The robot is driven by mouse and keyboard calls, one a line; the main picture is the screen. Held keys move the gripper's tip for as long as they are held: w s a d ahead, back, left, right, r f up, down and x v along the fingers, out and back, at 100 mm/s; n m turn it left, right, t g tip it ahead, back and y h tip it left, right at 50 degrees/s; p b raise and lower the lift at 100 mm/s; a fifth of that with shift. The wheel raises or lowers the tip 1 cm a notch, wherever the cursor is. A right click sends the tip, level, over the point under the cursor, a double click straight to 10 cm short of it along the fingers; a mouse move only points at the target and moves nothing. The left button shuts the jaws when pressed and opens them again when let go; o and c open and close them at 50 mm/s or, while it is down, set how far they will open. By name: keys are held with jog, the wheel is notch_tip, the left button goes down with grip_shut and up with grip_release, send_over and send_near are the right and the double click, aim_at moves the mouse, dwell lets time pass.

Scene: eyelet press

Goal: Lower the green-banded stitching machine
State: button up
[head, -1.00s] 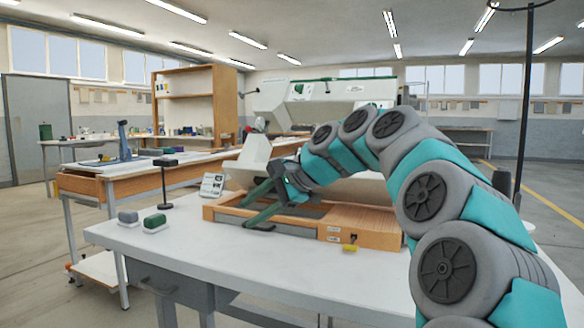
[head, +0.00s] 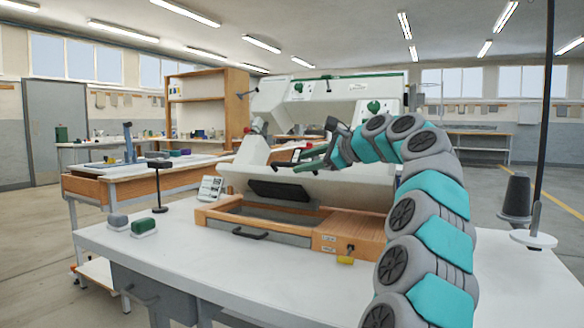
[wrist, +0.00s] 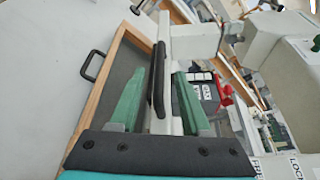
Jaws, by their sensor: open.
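The stitching machine (head: 325,113) is white with a green band along its top edge and green knobs. It stands tilted up over its wooden base (head: 366,228), and a black plate (head: 284,190) shows on its pale underside. The recess in the base is open. My gripper (head: 287,166) is open in front of the machine, above the recess. In the wrist view my gripper (wrist: 160,80) has its two green fingers apart, with a long black bar (wrist: 157,80) showing between them. I cannot tell whether the fingers touch it.
The white table (head: 190,262) holds two small blocks (head: 131,224) and a black stand (head: 160,185) at left. A labelled card (head: 210,188) stands beside the base. A thread cone (head: 516,195) and a tall pole are at right. The front left tabletop is clear.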

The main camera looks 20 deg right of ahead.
aim_at(292, 166)
jog(key=x, duration=0.5)
jog(key=shift+f, duration=0.1)
jog(key=shift+d, duration=0.1)
jog(key=shift+c, duration=0.2)
grip_shut()
dwell(1.0)
